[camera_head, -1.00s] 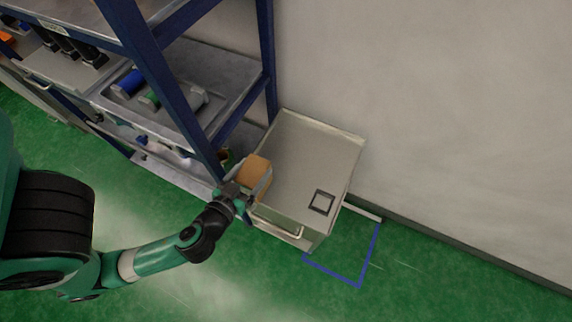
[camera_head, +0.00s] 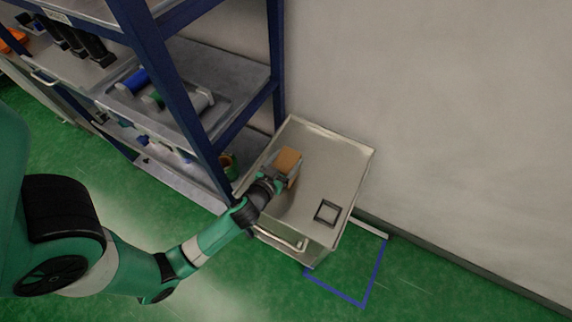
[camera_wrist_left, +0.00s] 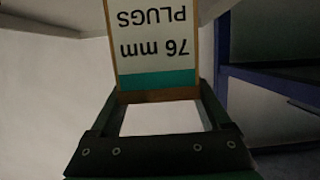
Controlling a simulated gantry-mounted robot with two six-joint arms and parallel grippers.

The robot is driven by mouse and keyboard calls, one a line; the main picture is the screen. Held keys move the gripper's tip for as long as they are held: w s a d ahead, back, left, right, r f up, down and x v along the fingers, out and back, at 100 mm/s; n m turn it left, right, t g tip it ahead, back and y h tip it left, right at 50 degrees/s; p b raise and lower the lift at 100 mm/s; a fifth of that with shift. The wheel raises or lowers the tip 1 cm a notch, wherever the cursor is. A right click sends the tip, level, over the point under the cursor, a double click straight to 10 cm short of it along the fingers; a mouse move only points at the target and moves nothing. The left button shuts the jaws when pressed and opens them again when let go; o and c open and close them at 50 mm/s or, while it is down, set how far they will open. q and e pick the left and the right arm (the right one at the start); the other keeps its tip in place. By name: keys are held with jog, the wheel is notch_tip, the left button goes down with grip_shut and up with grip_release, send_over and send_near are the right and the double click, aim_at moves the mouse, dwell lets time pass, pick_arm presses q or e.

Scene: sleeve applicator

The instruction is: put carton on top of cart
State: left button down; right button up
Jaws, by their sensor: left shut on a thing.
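The carton (camera_head: 288,160) is a small brown box, held by my left gripper (camera_head: 275,178) over the left part of the cart top. In the left wrist view the carton (camera_wrist_left: 155,45) shows a white label reading "76 mm PLUGS" upside down, with a teal band. The left gripper (camera_wrist_left: 160,105) is shut on it. The cart (camera_head: 335,165) is a pale metal box with a rimmed flat top and a front handle. Whether the carton touches the top cannot be told. My right gripper is not in view.
A dark square frame (camera_head: 327,212) lies on the cart top near its front right. A blue shelf rack (camera_head: 185,85) with rolls and bottles stands close on the left. The wall (camera_head: 450,120) is behind. Blue tape (camera_head: 345,298) marks the green floor in front.

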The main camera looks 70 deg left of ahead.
pick_arm(q)
jog(key=shift+f, duration=0.9)
jog(key=shift+r, duration=0.1)
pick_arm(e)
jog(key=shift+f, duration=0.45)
pick_arm(q)
jog(key=shift+f, duration=0.2)
grip_release()
jog(key=shift+r, duration=0.2)
jog(key=b+v, duration=0.1)
jog(key=v, duration=1.1)
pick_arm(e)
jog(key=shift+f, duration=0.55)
